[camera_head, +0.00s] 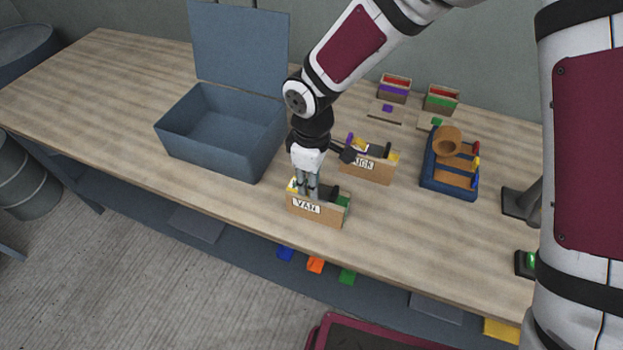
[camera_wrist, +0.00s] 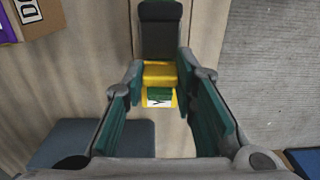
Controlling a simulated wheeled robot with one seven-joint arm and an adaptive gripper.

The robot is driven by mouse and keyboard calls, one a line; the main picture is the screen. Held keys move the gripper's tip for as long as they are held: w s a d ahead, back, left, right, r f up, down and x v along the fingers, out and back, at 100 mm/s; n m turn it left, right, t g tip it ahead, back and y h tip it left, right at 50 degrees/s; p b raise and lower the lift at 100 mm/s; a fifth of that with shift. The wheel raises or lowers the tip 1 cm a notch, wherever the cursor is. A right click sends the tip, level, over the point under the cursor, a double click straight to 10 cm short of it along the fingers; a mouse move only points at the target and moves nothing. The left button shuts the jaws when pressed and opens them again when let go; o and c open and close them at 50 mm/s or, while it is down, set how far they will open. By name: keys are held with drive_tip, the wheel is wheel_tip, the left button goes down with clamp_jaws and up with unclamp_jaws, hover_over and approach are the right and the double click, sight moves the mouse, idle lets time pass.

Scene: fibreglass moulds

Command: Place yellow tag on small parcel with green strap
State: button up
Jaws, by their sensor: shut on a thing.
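The small parcel (camera_head: 318,216) with a green strap (camera_head: 347,203) stands near the table's front edge. It is brown, carries a white VAN label, and has a dark upright part on top. My gripper (camera_head: 306,194) points down at its left part. In the wrist view, my gripper (camera_wrist: 158,84) is shut on a yellow thing, which looks like the yellow tag (camera_wrist: 158,74). Green and white patches show just below the yellow, and a black block above it. I cannot tell whether the tag touches the parcel, as the fingers cover that spot.
A purple-strapped parcel (camera_head: 368,170) stands just behind. An open blue-grey box (camera_head: 215,165) stands left. A blue tray (camera_head: 447,188) with a brown cup-like piece (camera_head: 447,139) is right. Two small boxes (camera_head: 394,92) (camera_head: 440,102) stand at the back.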

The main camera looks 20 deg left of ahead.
drive_tip(key=shift+f, duration=0.25)
drive_tip(key=o, duration=0.8)
wheel_tip(320, 180, up, 13)
drive_tip(key=shift+f+b, duration=0.2)
drive_tip(key=shift+b, duration=0.5)
drive_tip(key=shift+d, duration=0.1)
